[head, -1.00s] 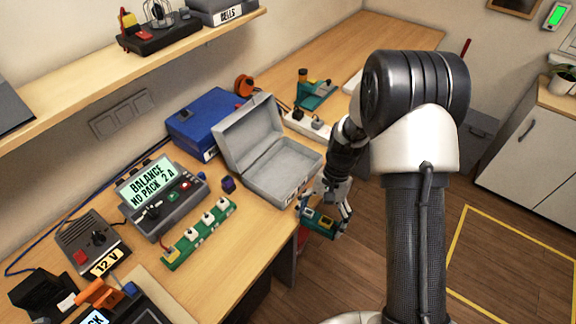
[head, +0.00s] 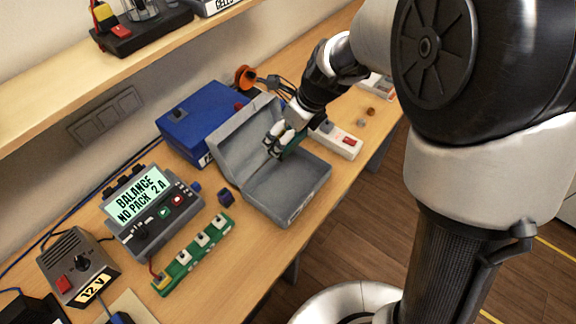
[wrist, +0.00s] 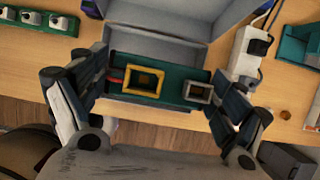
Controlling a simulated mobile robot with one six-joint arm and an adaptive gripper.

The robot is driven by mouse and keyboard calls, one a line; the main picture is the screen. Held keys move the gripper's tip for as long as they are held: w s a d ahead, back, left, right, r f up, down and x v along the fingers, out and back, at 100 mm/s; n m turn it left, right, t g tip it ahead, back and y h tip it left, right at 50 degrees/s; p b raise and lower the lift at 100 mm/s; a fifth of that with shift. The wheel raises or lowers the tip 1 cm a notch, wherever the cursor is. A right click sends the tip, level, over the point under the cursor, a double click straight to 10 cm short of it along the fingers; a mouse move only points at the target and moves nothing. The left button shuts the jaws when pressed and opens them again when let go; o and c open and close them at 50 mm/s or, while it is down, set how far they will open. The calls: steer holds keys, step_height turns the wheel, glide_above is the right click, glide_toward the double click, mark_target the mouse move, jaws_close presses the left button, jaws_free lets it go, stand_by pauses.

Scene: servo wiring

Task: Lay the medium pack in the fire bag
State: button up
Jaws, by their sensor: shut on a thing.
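The fire bag is a grey open box (head: 302,196) with its lid raised against the blue case; it also shows in the wrist view (wrist: 160,44). My gripper (head: 284,142) is over the box's back right part, near the lid. It is shut on a green pack (wrist: 172,76), held between both fingers in the wrist view. The pack has a yellow frame and a grey frame on its face and a bit of red at its left end. In the head view the pack (head: 293,148) is partly hidden by the fingers. I cannot tell whether it touches the box floor.
A blue case (head: 200,118) stands behind the box. A white power strip (head: 338,139) lies to its right. A green strip of sockets (head: 195,253), a small purple block (head: 226,196) and the balance charger (head: 150,210) are to its left. A shelf (head: 110,70) overhangs the back.

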steer(key=f+b, duration=0.3)
steer(key=f, duration=0.3)
steer(key=f+b, duration=0.4)
steer(key=f, duration=0.3)
steer(key=f+b, duration=0.3)
steer(key=f, duration=0.3)
steer(key=shift+s+f, duration=0.25)
steer(key=shift+s, duration=0.05)
steer(key=shift+f+b, duration=0.2)
steer(key=shift+b, duration=0.1)
steer(key=o, duration=1.2)
